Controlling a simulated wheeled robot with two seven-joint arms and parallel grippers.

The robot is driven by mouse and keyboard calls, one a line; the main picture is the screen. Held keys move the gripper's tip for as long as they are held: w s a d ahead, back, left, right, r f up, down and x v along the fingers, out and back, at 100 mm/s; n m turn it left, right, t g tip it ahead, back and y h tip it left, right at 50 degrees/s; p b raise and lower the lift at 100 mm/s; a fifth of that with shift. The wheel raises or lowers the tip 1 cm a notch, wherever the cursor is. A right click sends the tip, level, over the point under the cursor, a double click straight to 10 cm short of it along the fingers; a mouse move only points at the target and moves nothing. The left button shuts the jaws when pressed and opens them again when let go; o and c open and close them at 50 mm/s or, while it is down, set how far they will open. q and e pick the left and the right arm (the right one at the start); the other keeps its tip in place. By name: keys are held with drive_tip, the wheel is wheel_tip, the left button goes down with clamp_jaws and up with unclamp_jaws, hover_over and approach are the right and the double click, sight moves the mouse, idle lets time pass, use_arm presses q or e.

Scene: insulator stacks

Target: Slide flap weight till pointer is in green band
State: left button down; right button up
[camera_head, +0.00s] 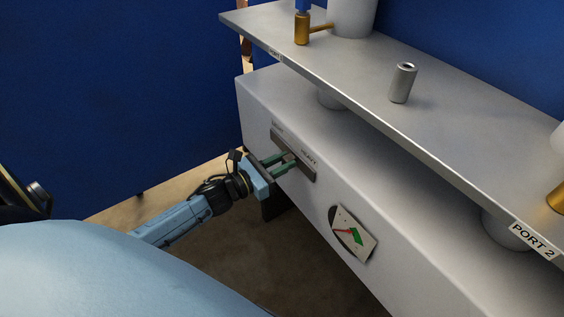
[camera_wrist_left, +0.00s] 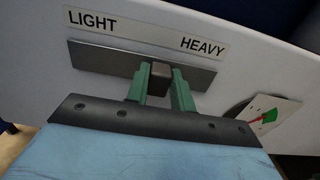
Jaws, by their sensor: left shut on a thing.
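The flap weight is a small dark block (camera_wrist_left: 160,76) on a grey slide plate (camera_wrist_left: 105,58) on the front of the grey housing. The plate also shows in the head view (camera_head: 307,172). A label strip (camera_wrist_left: 148,33) above it reads LIGHT at left and HEAVY at right. My left gripper (camera_wrist_left: 160,88) is shut on the block, which sits near the middle of the plate; it also shows in the head view (camera_head: 285,160). The gauge (camera_head: 352,234) has a red pointer and a green band; it is partly seen in the left wrist view (camera_wrist_left: 266,115). In the head view the pointer's tip appears close to the green band; whether it is inside is unclear.
A grey shelf (camera_head: 450,130) overhangs the housing (camera_head: 300,115). A small metal cylinder (camera_head: 402,83) stands on it. A brass fitting (camera_head: 302,28) and white cylinder (camera_head: 352,15) are at the far end. A PORT 2 label (camera_head: 535,240) is on the near edge.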

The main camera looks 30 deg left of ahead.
use_arm(q)
drive_tip(key=shift+s+d, duration=0.25)
drive_tip(key=shift+d, duration=0.4)
drive_tip(key=c, duration=1.2)
unclamp_jaws()
use_arm(e)
drive_tip(key=shift+s+f, duration=0.15)
use_arm(q)
drive_tip(key=shift+s, duration=0.1)
drive_tip(key=shift+s+a+f, duration=0.1)
drive_tip(key=shift+s, duration=0.15)
drive_tip(key=p+v, duration=0.1)
drive_tip(key=v, duration=1.1)
drive_tip(key=shift+s, duration=0.35)
use_arm(e)
drive_tip(key=s+f, duration=0.2)
drive_tip(key=shift+d+f, duration=0.3)
drive_tip(key=shift+f, duration=0.1)
use_arm(q)
drive_tip(key=shift+a, duration=0.15)
